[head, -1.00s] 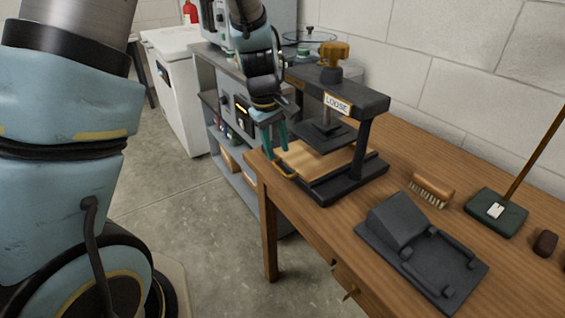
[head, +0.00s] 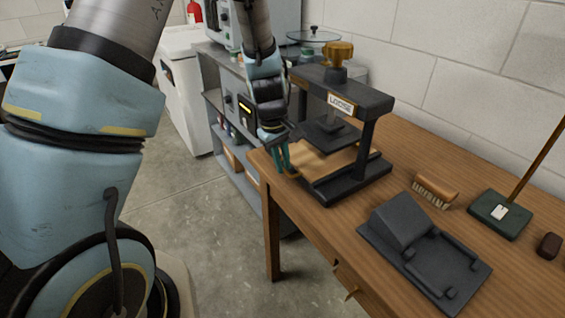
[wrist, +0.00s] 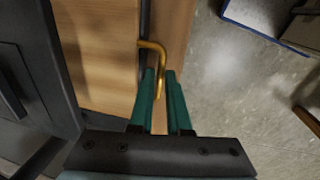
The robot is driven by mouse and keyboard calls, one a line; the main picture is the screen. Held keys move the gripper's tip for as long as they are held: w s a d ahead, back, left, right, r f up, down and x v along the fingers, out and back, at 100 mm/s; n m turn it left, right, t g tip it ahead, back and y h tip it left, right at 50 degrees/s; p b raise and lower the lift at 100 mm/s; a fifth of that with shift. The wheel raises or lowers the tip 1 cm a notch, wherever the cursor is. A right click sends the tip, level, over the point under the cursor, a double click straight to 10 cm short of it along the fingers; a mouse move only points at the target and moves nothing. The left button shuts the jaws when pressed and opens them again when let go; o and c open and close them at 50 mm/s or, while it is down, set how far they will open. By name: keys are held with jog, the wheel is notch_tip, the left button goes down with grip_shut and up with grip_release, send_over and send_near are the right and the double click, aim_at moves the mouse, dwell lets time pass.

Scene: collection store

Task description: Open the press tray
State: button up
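The press (head: 352,95) is a dark frame with a brass knob on top and a "LOOSE" label, standing on the wooden table. Its tray (head: 306,157) has a light wood surface and lies low in the frame. The tray's brass handle (wrist: 153,46) is a bent bar at the tray's front edge in the wrist view. My gripper (head: 283,165) is at the handle, its teal fingers on both sides of the bar. In the wrist view the fingers (wrist: 161,75) are close together with the bar between them. Part of the handle is hidden by the fingers.
A dark angled block on a base (head: 425,255), a brush (head: 435,191) and a green-based tool (head: 498,214) stand right of the press. A grey shelf (head: 234,130) is behind the table's left end. The floor (head: 215,240) in front is clear.

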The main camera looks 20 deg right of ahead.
grip_shut()
dwell(0.8)
jog(key=shift+a, duration=0.15)
